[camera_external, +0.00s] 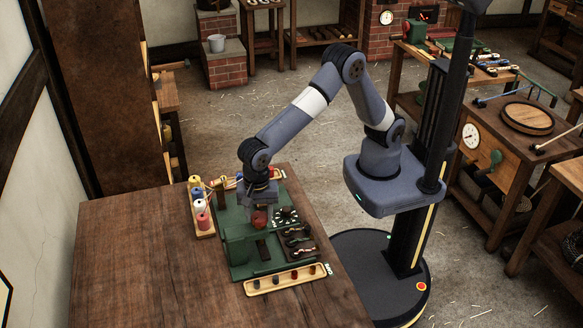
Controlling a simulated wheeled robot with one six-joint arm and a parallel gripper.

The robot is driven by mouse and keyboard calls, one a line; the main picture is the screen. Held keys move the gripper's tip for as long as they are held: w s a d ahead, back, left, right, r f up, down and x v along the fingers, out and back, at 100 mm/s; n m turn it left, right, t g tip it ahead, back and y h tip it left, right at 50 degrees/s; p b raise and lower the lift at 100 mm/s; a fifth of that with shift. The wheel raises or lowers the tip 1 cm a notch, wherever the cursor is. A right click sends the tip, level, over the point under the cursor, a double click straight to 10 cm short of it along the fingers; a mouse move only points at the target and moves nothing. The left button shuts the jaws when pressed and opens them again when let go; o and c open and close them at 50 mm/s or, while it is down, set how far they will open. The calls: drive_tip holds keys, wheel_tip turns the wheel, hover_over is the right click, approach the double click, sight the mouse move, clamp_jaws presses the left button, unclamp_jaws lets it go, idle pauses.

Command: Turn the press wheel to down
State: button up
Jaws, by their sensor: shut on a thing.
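A green press (240,246) stands on the wooden table, with a flat green base. A small red round part (259,221), which looks like the press wheel, sits at the top of it, partly covered from above. My gripper (258,208) points down over the press and is shut on this red part. The fingertips are small and partly hidden by the wrist. Which way the wheel is set cannot be told from this view.
A black dial plate (286,214) and dark handles (297,238) sit close to the right of my gripper. A tray of thread spools (201,222) stands to the left. A shallow wooden tray (286,279) lies in front. The table (150,265) is clear at the left.

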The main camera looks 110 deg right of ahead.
sight(259, 216)
idle(0.5)
drive_tip(key=o, duration=1)
wheel_tip(259, 216, up, 11)
drive_tip(key=b, duration=0.1)
drive_tip(key=shift+f, duration=0.15)
wheel_tip(259, 216, down, 11)
drive_tip(key=shift+r+p, duration=0.1)
drive_tip(key=shift+p, duration=0.45)
